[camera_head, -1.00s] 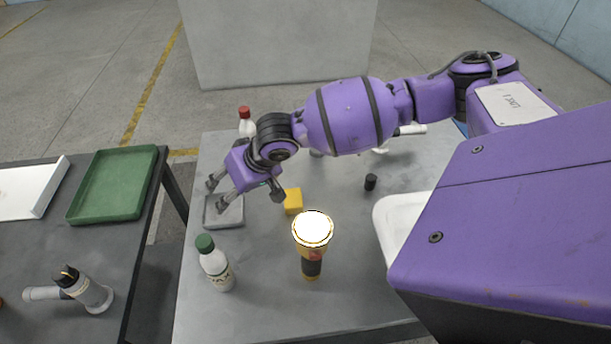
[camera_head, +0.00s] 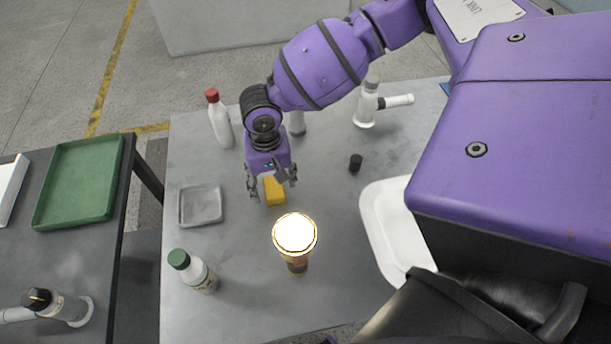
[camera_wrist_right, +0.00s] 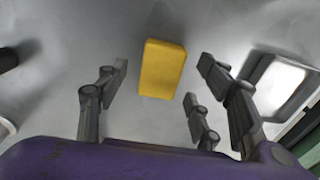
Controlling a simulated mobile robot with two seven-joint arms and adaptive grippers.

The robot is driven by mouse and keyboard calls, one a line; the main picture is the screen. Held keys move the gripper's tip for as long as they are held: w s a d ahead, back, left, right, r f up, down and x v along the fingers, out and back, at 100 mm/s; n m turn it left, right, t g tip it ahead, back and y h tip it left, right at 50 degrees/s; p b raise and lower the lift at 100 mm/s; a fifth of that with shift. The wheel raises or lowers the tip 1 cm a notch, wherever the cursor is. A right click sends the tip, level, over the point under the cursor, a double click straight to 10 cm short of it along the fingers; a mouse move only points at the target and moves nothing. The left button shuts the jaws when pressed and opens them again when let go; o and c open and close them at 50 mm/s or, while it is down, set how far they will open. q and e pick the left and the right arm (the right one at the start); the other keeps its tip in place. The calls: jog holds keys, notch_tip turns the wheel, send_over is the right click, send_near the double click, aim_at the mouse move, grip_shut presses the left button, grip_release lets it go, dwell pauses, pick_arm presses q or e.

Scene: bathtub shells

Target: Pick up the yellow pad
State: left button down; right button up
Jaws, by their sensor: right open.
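The yellow pad (camera_head: 275,190) is a small rectangular block lying on the grey table. My right gripper (camera_head: 271,192) is just above it, pointing down, with its fingers open on either side. In the right wrist view the yellow pad (camera_wrist_right: 162,69) lies flat a little beyond the fingertips, between the lines of the open fingers (camera_wrist_right: 160,80). Nothing is between the fingers, and I see no contact with the pad. My left gripper is not in view.
A flashlight (camera_head: 295,240) stands close in front of the pad. A grey tray (camera_head: 201,206) lies to its left and a white tray (camera_head: 385,235) to its right. A green-capped bottle (camera_head: 196,271), a red-capped bottle (camera_head: 220,122) and a black cap (camera_head: 356,162) stand around.

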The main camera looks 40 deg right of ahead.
aim_at(273, 186)
notch_tip(273, 186, down, 2)
jog(key=shift+w+f, duration=0.1)
jog(key=shift+f, duration=0.1)
jog(key=c, duration=1)
notch_tip(273, 186, up, 10)
jog(key=shift+r+p, duration=0.1)
jog(key=shift+p, duration=0.3)
jog(key=shift+c, duration=0.2)
jog(key=o, duration=0.3)
jog(key=c, duration=0.4)
